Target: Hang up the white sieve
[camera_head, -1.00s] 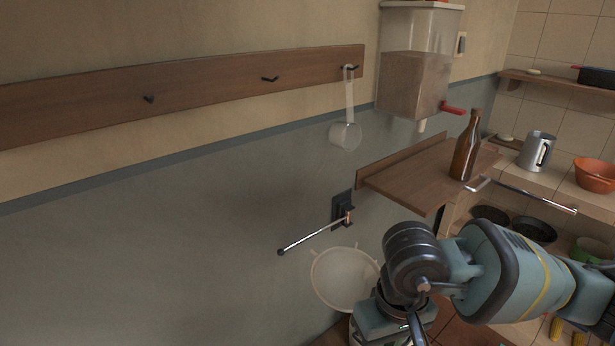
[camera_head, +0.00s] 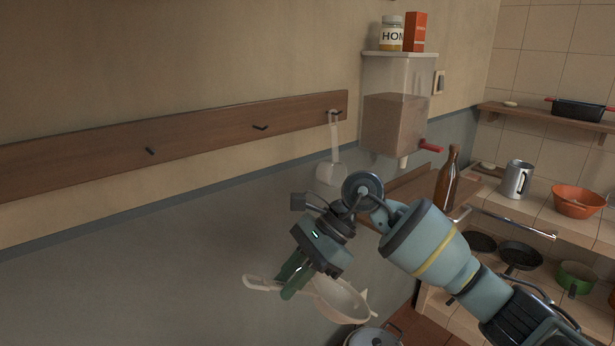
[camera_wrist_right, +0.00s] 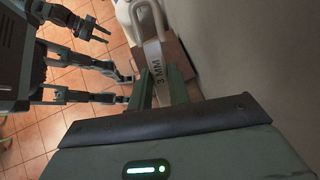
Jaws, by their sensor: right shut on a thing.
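The white sieve (camera_head: 345,301) is in the air in front of the grey lower wall, its bowl to the right and its handle (camera_head: 258,285) to the left. My right gripper (camera_head: 290,279) is shut on the handle. In the right wrist view, the handle, marked "3 MM" (camera_wrist_right: 158,72), lies between the fingers. The wooden rail (camera_head: 205,138) has a bare left hook (camera_head: 151,151) and a bare middle hook (camera_head: 260,127). A clear measuring scoop (camera_head: 332,170) hangs on its right hook. My left gripper (camera_wrist_right: 92,28) is open and empty in the right wrist view.
Right of the rail are a clear dispenser (camera_head: 395,115) and a brown bottle (camera_head: 447,180) on a wooden shelf (camera_head: 405,187). A pot (camera_head: 372,336) stands below the sieve. The wall left of the sieve is clear.

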